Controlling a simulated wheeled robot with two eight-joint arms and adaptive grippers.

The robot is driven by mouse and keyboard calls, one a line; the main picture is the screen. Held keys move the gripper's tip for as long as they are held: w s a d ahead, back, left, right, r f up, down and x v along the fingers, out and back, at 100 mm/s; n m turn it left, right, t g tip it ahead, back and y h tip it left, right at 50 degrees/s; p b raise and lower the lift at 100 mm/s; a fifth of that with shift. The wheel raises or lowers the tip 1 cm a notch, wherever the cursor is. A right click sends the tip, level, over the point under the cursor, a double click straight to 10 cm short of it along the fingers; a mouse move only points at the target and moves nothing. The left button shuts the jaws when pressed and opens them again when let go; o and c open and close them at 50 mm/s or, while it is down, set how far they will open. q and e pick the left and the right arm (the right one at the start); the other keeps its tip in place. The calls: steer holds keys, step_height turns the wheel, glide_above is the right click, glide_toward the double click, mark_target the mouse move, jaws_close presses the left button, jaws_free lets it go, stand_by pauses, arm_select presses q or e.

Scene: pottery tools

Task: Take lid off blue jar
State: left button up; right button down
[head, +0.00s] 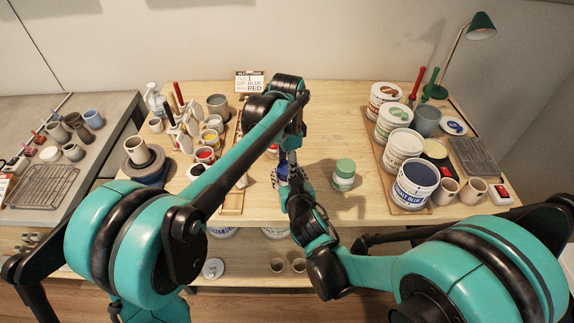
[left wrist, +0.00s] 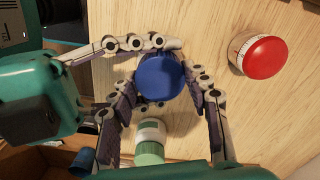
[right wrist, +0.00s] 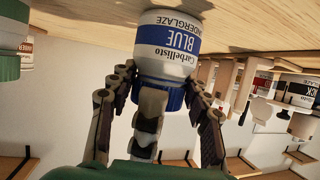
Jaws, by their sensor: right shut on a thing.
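The blue jar stands upright on the table with its blue lid on. In the right wrist view the jar (right wrist: 170,38) appears upside down, with a white body, a "BLUE UNDERGLAZE" label and the blue lid (right wrist: 178,97). My right gripper (right wrist: 160,88) is shut on the jar from the side, a finger on each side. In the left wrist view my left gripper (left wrist: 165,85) is above the blue lid (left wrist: 160,77), its fingers spread open around it; whether they touch is hard to tell. In the head view the grippers mostly hide the jar (head: 282,172).
A green-lidded jar (head: 343,172) stands close to the right. A red-lidded jar (left wrist: 265,57) is close by too. Cups and brushes crowd the left of the table. A board at right holds paint tubs (head: 415,183). A sign (head: 249,81) stands at the back.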

arm_select(q)
steer(key=shift+s+n, duration=0.1)
steer(key=shift+n, duration=1.3)
arm_select(e)
steer(key=shift+f, duration=0.15)
arm_select(q)
steer(key=o, duration=1.3)
step_height(320, 180, up, 4)
steer(key=shift+r, duration=0.2)
steer(key=shift+c, duration=0.5)
step_height(320, 180, up, 3)
steer(key=m, duration=0.2)
steer(key=shift+r+m, duration=0.15)
steer(key=shift+m, duration=0.15)
steer(key=shift+f, duration=3.9)
